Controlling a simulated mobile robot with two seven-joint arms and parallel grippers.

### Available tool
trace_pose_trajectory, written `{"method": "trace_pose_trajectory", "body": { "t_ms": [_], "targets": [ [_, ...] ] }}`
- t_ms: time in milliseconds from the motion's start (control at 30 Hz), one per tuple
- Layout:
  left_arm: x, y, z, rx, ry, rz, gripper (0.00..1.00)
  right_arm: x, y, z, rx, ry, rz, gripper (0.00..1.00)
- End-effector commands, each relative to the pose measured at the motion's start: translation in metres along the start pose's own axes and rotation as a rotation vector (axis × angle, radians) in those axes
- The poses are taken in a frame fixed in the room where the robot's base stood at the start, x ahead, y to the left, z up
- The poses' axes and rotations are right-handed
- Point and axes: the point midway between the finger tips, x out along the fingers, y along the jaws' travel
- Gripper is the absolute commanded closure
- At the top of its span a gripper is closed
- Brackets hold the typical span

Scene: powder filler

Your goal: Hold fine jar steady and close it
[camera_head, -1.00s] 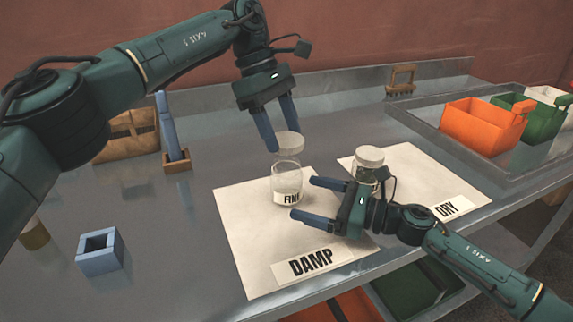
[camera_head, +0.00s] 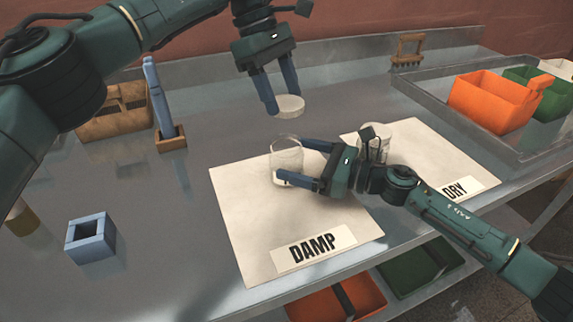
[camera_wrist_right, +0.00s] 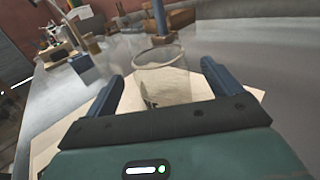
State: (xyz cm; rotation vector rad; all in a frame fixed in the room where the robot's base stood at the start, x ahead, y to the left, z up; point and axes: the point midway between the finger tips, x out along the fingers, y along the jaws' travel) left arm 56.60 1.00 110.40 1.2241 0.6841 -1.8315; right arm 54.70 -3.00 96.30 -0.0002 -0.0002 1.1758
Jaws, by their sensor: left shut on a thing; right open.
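The fine jar (camera_head: 286,152) is a clear glass jar standing upright and uncovered on the mat marked DAMP (camera_head: 240,215). My left gripper (camera_head: 276,106) is shut on a pale round lid (camera_head: 290,106) and holds it above the jar. My right gripper (camera_head: 312,164) is open, with its fingers on either side of the jar; I cannot tell whether they touch it. In the right wrist view the jar (camera_wrist_right: 161,80) stands between the two blue fingers. The right gripper hides most of the jar's label.
An orange bin (camera_head: 490,103) and a green bin sit in a tray at the right. A blue square block (camera_head: 91,242) and wooden holders (camera_head: 171,143) are at the left.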

Motion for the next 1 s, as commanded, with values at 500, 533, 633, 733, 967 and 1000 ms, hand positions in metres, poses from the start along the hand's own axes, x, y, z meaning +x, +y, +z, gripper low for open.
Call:
{"method": "trace_pose_trajectory", "body": {
  "t_ms": [500, 533, 633, 733, 967, 1000],
  "targets": [
    [0.0, 0.0, 0.0, 0.0, 0.0, 0.0, 0.64, 0.047, -0.001, 0.0, -0.001, 0.0, -0.001, 0.1],
    [0.0, 0.0, 0.0, 0.0, 0.0, 0.0, 0.64, 0.047, -0.001, 0.0, -0.001, 0.0, -0.001, 0.1],
    [0.0, 0.0, 0.0, 0.0, 0.0, 0.0, 0.64, 0.047, 0.0, 0.0, 0.0, 0.0, -0.001, 0.1],
    [0.0, 0.0, 0.0, 0.0, 0.0, 0.0, 0.64, 0.047, 0.0, 0.0, 0.0, 0.0, -0.001, 0.13],
    [0.0, 0.0, 0.0, 0.0, 0.0, 0.0, 0.64, 0.047, 0.0, 0.0, 0.0, 0.0, -0.001, 0.32],
    [0.0, 0.0, 0.0, 0.0, 0.0, 0.0, 0.64, 0.047, 0.0, 0.0, 0.0, 0.0, -0.001, 0.35]
  ]
}}
